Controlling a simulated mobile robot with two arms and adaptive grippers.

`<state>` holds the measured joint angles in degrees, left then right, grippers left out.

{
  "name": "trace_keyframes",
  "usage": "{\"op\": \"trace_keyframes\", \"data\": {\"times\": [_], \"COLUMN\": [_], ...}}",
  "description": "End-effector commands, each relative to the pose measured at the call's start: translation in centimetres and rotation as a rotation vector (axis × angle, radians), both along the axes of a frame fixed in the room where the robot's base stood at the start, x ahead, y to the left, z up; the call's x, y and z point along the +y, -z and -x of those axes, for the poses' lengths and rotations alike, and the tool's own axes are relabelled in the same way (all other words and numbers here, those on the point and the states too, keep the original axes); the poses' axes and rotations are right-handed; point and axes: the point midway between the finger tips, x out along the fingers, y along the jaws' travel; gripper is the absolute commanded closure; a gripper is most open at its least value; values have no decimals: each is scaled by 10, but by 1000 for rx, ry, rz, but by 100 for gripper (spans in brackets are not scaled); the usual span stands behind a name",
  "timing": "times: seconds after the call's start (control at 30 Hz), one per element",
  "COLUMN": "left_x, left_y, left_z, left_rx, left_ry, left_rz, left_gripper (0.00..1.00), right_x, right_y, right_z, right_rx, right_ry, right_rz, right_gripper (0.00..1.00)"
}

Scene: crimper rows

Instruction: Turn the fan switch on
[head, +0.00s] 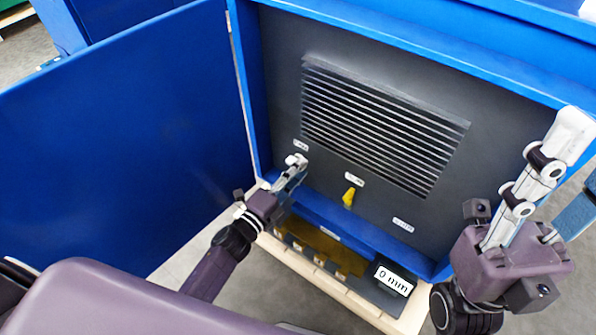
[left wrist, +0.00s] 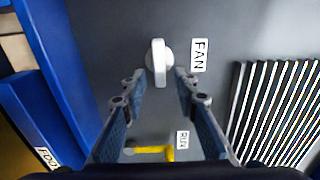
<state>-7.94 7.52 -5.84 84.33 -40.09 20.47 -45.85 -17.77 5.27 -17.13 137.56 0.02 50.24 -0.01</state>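The fan switch is a white knob (left wrist: 158,62) with a raised bar, on the dark panel beside the FAN label (left wrist: 199,55). In the left wrist view the bar runs up and down, along the label's line of text. My left gripper (left wrist: 160,80) is open, with one finger to each side of the knob's near end; I cannot tell if they touch it. In the head view my left gripper (head: 295,164) is at the panel's left label (head: 300,145) and largely covers the knob. My right gripper (head: 566,132) is raised at the right; its finger gap is not clear.
A yellow lever (head: 349,198) sits right of the knob, by the RUN label (left wrist: 182,139). A louvred vent (head: 380,125) is above. The open blue door (head: 120,130) stands left. A ledge with a "0 mm" display (head: 393,280) lies below.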

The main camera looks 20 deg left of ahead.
Motion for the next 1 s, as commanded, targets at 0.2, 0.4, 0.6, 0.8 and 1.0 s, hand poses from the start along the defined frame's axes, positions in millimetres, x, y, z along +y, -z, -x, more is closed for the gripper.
{"op": "trace_keyframes", "data": {"times": [0.2,0.4,0.6,0.8,1.0], "left_x": [9,24,35,40,41], "left_y": [2,2,1,0,0], "left_z": [26,66,97,111,112], "left_rx": [5,5,4,1,1], "left_ry": [0,-1,0,0,0], "left_rz": [-2,-1,-1,0,0], "left_gripper": [72,72,72,72,72], "right_x": [0,0,1,1,1], "right_y": [-1,-1,-2,-2,-2], "right_z": [1,1,1,1,1], "right_rx": [-3,-4,-5,-5,-5], "right_ry": [-1,-2,-2,-2,-2], "right_rz": [2,3,3,3,3], "right_gripper": [60,60,60,60,60]}}
